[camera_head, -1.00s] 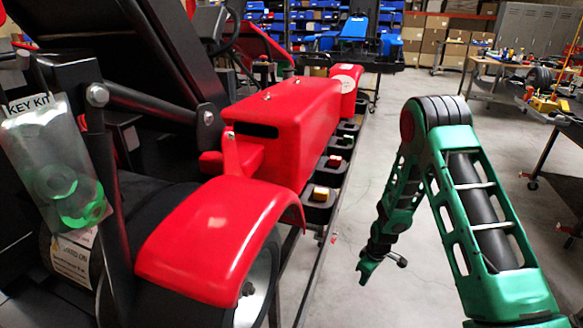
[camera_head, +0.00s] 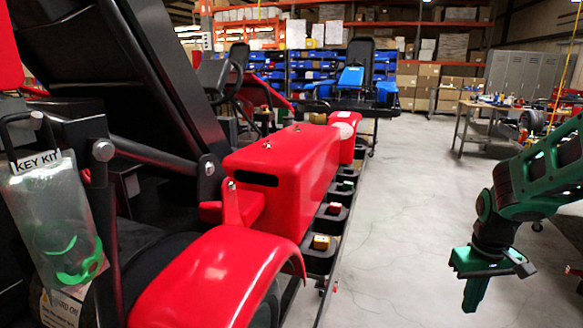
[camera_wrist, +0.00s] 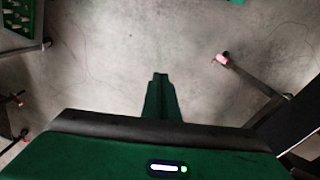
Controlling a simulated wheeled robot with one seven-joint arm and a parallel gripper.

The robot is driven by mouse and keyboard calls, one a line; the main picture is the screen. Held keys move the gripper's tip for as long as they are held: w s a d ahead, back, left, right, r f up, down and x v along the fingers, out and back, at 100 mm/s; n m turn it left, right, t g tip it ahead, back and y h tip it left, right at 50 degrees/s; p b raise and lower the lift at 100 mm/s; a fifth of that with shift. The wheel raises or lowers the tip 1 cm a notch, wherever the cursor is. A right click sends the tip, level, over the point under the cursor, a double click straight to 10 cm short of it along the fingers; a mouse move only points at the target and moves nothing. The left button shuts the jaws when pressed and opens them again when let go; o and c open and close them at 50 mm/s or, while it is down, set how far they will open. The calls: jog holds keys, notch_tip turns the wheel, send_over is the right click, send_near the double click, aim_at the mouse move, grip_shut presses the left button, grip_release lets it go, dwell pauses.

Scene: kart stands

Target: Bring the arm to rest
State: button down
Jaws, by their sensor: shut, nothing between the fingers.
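My green arm comes in from the right edge of the head view. My gripper (camera_head: 474,294) hangs from it with the fingers pointing down, over the bare floor of the aisle. The fingers are shut together with nothing between them. In the wrist view the gripper (camera_wrist: 160,78) points at open grey floor and touches nothing.
A red and black kart (camera_head: 275,170) fills the left, with a clear key kit bag (camera_head: 62,222) hanging on it. Black bins (camera_head: 320,258) line its side. A workbench (camera_head: 490,108) stands at the back right. The concrete aisle (camera_head: 400,220) is clear.

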jog(key=s+r+m, duration=0.3)
jog(key=s+r, duration=0.1)
jog(key=s, duration=0.6)
jog(key=s+r+m+y, duration=0.1)
jog(key=s+r+m, duration=0.2)
jog(key=s, duration=0.7)
jog(key=shift+a+r, duration=0.15)
jog(key=shift+r, duration=0.3)
jog(key=shift+w+f, duration=0.25)
jog(key=shift+w, duration=0.3)
